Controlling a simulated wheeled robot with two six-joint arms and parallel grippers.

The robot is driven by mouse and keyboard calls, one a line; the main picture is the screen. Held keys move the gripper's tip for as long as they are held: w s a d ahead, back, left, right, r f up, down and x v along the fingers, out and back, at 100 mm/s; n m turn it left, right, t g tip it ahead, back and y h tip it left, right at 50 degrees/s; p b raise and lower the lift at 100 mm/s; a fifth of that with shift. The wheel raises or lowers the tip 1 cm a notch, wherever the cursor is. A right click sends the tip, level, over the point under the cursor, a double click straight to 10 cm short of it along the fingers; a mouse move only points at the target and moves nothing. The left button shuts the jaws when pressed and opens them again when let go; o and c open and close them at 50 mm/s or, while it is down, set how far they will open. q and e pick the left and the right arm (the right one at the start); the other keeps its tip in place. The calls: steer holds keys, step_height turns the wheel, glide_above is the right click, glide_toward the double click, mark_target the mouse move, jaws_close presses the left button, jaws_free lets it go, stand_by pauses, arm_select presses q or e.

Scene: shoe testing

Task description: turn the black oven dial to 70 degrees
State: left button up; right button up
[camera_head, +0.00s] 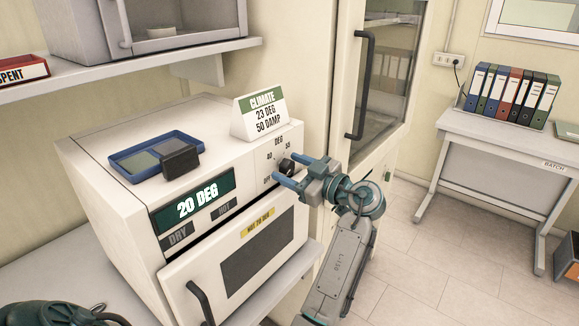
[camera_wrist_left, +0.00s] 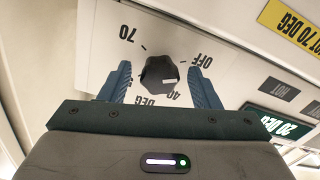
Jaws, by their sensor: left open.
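The black oven dial (camera_head: 287,165) is on the upper right of the white oven's front panel (camera_head: 262,158). The left wrist view shows the dial (camera_wrist_left: 160,72) close up, with 70, OFF, 40 and DEG printed around it. Its pointer direction is not clear. My left gripper (camera_head: 279,171) is open at the panel. In the left wrist view its blue fingers (camera_wrist_left: 160,67) stand on either side of the dial, with a visible gap on each side. The oven display (camera_head: 195,204) reads 20 DEG. My right gripper is not in view.
A blue tray (camera_head: 130,170) with dark blocks and a CLIMATE sign (camera_head: 260,115) stand on the oven top. The oven door (camera_head: 240,265) is shut, its handle (camera_head: 200,302) at lower left. A glass cabinet (camera_head: 375,75) stands behind my arm.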

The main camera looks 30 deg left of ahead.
arm_select(q)
steer(key=c, duration=1)
